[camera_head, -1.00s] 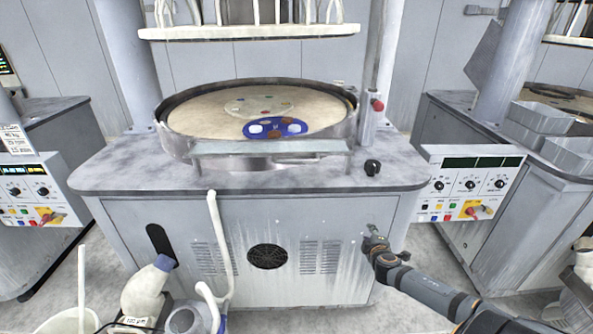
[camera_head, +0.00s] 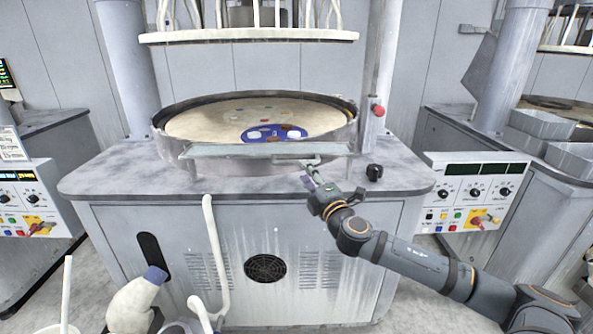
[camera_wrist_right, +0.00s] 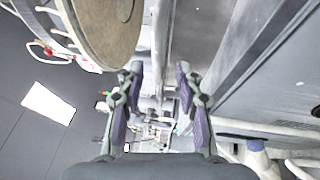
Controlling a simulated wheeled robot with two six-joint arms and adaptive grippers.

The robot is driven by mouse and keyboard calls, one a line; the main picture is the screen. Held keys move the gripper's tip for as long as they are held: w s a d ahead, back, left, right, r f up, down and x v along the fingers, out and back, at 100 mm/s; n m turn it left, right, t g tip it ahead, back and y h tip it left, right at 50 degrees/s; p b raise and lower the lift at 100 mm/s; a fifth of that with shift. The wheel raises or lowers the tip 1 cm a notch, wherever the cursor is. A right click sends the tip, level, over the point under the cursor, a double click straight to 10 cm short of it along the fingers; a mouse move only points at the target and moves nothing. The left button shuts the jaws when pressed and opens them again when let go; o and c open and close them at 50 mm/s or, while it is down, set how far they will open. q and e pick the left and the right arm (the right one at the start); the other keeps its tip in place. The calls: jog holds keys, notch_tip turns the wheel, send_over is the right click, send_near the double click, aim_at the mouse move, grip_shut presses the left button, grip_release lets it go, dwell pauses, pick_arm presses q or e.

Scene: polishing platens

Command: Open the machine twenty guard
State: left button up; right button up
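The machine in front of me has a round polishing platen (camera_head: 205,122) with a raised metal rim. A flat grey guard bar (camera_head: 225,151) runs across its front edge, in the lowered position. A thin handle (camera_head: 290,161) shows below its right part. My right gripper (camera_head: 309,174) is at the right end of this handle, just in front of the guard. Whether it touches the handle cannot be told. In the right wrist view its two fingers (camera_wrist_right: 157,95) stand wide apart, with a pale bar running between and beyond them. My left gripper is not in view.
A red button (camera_head: 378,110) on a post and a black knob (camera_head: 374,172) are right of the guard. A control panel (camera_head: 470,195) stands further right. A pale hose (camera_head: 215,250) hangs down the cabinet front. A blue carrier (camera_head: 262,137) lies on the platen.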

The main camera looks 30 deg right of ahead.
aim_at(297, 162)
jog(key=x, duration=0.1)
jog(key=p+x, duration=0.1)
jog(key=x, duration=0.1)
jog(key=p+x, duration=0.1)
jog(key=x, duration=0.1)
jog(key=shift+w+a+r, duration=0.1)
jog(key=shift+a+r, duration=0.1)
jog(key=shift+r, duration=0.15)
jog(key=shift+w+f, duration=0.1)
jog(key=shift+w, duration=0.55)
grip_shut()
